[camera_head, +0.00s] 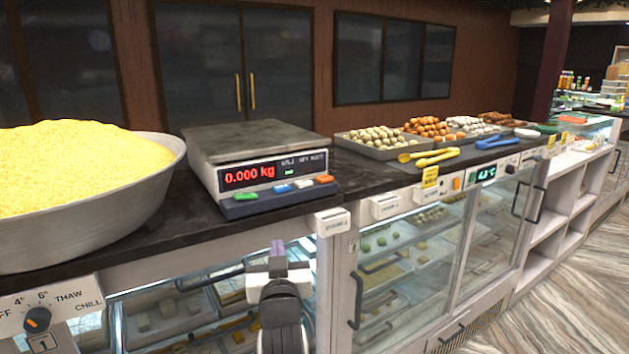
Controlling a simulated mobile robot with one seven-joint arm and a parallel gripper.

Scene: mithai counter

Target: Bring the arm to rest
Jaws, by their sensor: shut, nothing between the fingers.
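My gripper (277,246) shows low in the middle of the picture, in front of the glass display case below the counter. Its small purple-grey fingertips point up and away from me and are together, with nothing held. The dark and white wrist of my arm comes up from the bottom edge. The gripper appears below the counter top, left of the panel between the two cases. I cannot tell how far it is from the glass.
The dark counter (190,217) bears a large metal bowl (80,228) of yellow grains and a scale (258,160) reading 0.000 kg. Farther right are trays of round sweets (372,139), yellow tongs (430,157) and blue tongs (497,142). Open floor (560,305) lies at the right.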

